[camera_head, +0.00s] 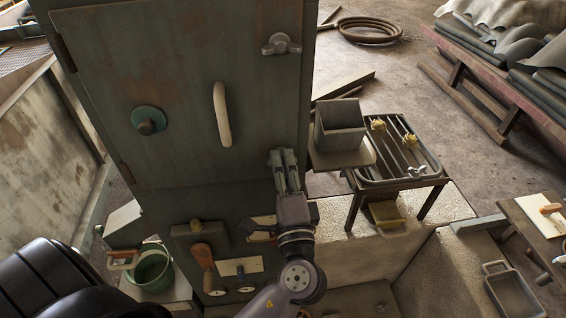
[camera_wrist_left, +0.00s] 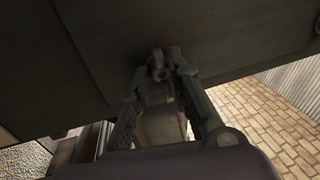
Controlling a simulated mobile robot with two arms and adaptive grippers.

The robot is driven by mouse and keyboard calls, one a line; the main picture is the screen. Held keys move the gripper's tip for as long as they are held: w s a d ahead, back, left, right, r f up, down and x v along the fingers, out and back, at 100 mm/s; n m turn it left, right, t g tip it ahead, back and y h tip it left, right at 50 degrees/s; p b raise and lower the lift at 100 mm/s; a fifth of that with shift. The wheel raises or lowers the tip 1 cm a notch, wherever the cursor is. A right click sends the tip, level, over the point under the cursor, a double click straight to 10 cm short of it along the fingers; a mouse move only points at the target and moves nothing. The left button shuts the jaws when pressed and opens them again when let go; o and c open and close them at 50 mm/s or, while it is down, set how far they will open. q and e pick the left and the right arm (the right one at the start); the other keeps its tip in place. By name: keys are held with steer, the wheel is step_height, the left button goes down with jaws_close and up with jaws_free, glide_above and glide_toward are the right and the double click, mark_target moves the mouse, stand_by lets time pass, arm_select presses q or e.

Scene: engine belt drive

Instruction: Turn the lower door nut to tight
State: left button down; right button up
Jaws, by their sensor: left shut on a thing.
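The grey-green cabinet door (camera_head: 185,60) is closed and has a wing nut, the upper door nut (camera_head: 281,44), near its top right edge. My left gripper (camera_head: 284,158) is at the door's lower right edge, its fingers reaching up to the door face. In the left wrist view, the lower door nut (camera_wrist_left: 157,66) sits between the fingertips of my left gripper (camera_wrist_left: 159,73), which is shut on it. In the head view the fingers hide this nut. Its exact angle is hard to tell. My right gripper is in neither view.
A pale curved handle (camera_head: 222,115) and a round teal-rimmed knob (camera_head: 147,120) stick out from the door. A lower panel carries an orange-handled lever (camera_head: 203,262). To the right stand a grey open box (camera_head: 340,126) and a rack (camera_head: 403,160) with yellow knobs.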

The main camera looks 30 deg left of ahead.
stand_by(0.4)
arm_select(q)
steer(key=c, duration=1.5)
jaws_free()
steer(key=shift+o, duration=0.2)
steer(key=v, duration=1.2)
steer(key=shift+f, duration=0.1)
